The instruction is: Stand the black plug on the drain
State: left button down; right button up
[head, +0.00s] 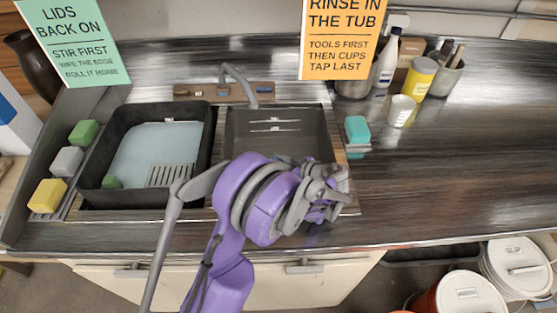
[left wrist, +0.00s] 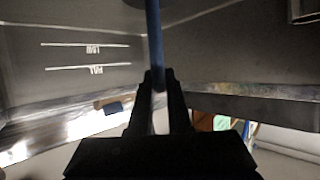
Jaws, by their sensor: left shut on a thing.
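My left gripper (left wrist: 158,90) is shut on a thin blue rod (left wrist: 154,45), which runs away from the fingertips to the top edge of the left wrist view. A dark shape shows at the rod's far end, cut off by the frame; I cannot tell whether it is the black plug. In the head view my left gripper (head: 335,190) is over the front right part of the right basin (head: 279,135), and my purple arm hides that basin's front. The drain does not show clearly; a metal rim (left wrist: 305,12) is cut off at the wrist view's upper right corner.
The left basin (head: 117,140) holds pale water, a slatted rack (head: 171,176) and a green block. A faucet (head: 240,82) stands behind the basins. Sponges line the left edge; a teal sponge (head: 357,130) lies at right. Cup and bottles stand back right; the right counter is clear.

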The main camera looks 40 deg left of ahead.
pick_arm(q)
jog(key=shift+f+b, duration=0.45)
jog(key=shift+f, duration=0.15)
jog(key=c, duration=0.8)
grip_release()
jog(key=shift+r, duration=0.1)
